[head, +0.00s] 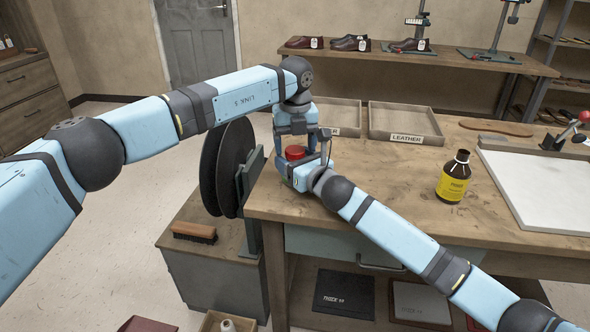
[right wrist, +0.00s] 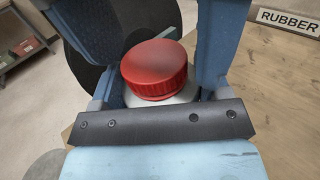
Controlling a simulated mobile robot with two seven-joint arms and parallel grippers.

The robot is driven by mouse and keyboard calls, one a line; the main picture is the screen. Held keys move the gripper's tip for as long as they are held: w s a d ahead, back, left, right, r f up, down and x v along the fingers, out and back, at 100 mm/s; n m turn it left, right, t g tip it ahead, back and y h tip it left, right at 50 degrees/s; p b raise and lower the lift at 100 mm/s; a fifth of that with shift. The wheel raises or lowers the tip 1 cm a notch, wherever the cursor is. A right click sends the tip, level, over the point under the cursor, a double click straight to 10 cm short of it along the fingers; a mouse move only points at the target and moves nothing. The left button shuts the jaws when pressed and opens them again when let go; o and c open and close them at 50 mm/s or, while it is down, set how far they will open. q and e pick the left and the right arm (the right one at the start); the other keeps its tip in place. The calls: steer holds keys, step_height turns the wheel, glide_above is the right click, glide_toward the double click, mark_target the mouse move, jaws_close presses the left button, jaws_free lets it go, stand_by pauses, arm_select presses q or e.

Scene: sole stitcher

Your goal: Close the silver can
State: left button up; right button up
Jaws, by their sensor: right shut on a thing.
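The silver can (right wrist: 182,97) is mostly hidden; a pale strip of it shows under its red cap (right wrist: 155,70) in the right wrist view. The cap sits on top of the can; I cannot tell how tightly. In the head view the red cap (head: 295,152) shows near the bench's left end. My right gripper (head: 298,172) is shut on the can, reaching in from the right. My left gripper (head: 303,138) points down from above. Its blue fingers stand apart on either side of the cap, with small gaps visible in the right wrist view.
A brown bottle with a yellow label (head: 454,178) stands on the bench (head: 400,180) to the right. Black discs (head: 228,165) stand left of the bench. A white board (head: 540,185) lies at right.

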arm_select(q)
steer(key=shift+r, duration=2.25)
steer(key=o, duration=0.5)
step_height(320, 180, up, 12)
arm_select(e)
steer(key=o, duration=1.8)
steer(key=shift+s+d, duration=0.1)
steer(key=p+v, duration=0.3)
steer(key=v, duration=0.9)
steer(key=shift+s, duration=0.15)
arm_select(q)
steer(key=shift+r, duration=1.55)
arm_select(e)
steer(key=shift+s+d, duration=0.4)
steer(key=shift+s, duration=0.15)
